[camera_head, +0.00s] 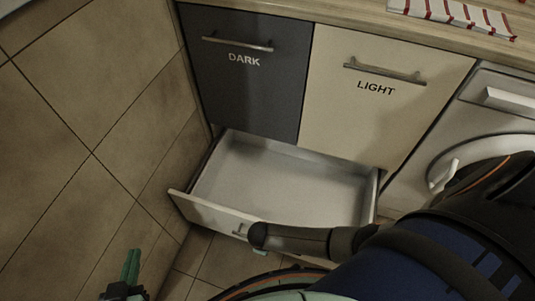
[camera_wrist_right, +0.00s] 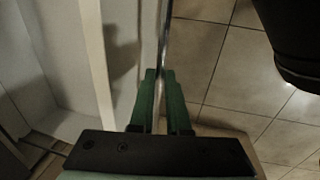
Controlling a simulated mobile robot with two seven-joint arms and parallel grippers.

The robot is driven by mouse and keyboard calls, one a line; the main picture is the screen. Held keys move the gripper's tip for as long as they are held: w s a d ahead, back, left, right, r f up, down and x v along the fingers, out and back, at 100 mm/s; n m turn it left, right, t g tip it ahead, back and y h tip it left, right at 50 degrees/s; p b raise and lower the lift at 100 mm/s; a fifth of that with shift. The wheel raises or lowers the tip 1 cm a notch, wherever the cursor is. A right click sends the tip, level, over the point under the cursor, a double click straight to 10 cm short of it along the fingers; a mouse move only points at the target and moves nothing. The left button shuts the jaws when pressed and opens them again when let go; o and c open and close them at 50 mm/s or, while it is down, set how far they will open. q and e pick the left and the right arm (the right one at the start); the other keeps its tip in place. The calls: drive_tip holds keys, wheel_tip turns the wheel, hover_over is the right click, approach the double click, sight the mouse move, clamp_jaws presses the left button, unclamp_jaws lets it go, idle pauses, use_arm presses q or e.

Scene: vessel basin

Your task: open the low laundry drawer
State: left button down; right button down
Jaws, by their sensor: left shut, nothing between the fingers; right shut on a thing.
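The low laundry drawer (camera_head: 285,190) is pulled well out below the two cabinet fronts. Its pale inside looks empty. Its front panel (camera_head: 205,212) carries a metal handle (camera_head: 240,231), partly hidden by my right arm in the head view. In the right wrist view, my right gripper (camera_wrist_right: 160,76) is shut on the handle (camera_wrist_right: 164,35), close beside the drawer front (camera_wrist_right: 138,45). The right fingers are hidden in the head view. My left gripper (camera_head: 132,255) is shut and empty, at the lower left, apart from the drawer.
A dark front (camera_head: 245,90) marked DARK and a cream front (camera_head: 375,105) marked LIGHT are closed above the drawer. A washing machine (camera_head: 500,95) stands at right. A tiled wall (camera_head: 90,110) borders the left. A striped towel (camera_head: 455,15) lies on the worktop.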

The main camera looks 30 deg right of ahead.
drive_tip(key=c, duration=0.9)
unclamp_jaws()
drive_tip(key=shift+r, duration=0.15)
use_arm(q)
drive_tip(key=s+f+g+p, duration=0.2)
drive_tip(key=s+f+g, duration=0.2)
drive_tip(key=s+f, duration=0.15)
drive_tip(key=shift+n+t, duration=0.3)
drive_tip(key=shift+w+d+r+p, duration=0.2)
drive_tip(key=shift+r+p, duration=0.45)
drive_tip(key=shift+p, duration=0.15)
drive_tip(key=shift+w+d+r+p, duration=0.2)
drive_tip(key=shift+r+p, duration=0.4)
drive_tip(key=shift+p, duration=0.15)
drive_tip(key=shift+w+d+r+p, duration=0.2)
drive_tip(key=shift+r+p, duration=0.45)
drive_tip(key=shift+p, duration=0.15)
use_arm(e)
drive_tip(key=shift+s+a+r, duration=0.25)
drive_tip(key=shift+a+r, duration=0.05)
drive_tip(key=shift+r, duration=1.7)
drive_tip(key=shift+s+a+r, duration=0.3)
drive_tip(key=shift+r, duration=1.7)
drive_tip(key=shift+s+a+r, duration=0.25)
drive_tip(key=shift+a+r, duration=0.05)
drive_tip(key=shift+r, duration=1.7)
drive_tip(key=shift+s, duration=0.1)
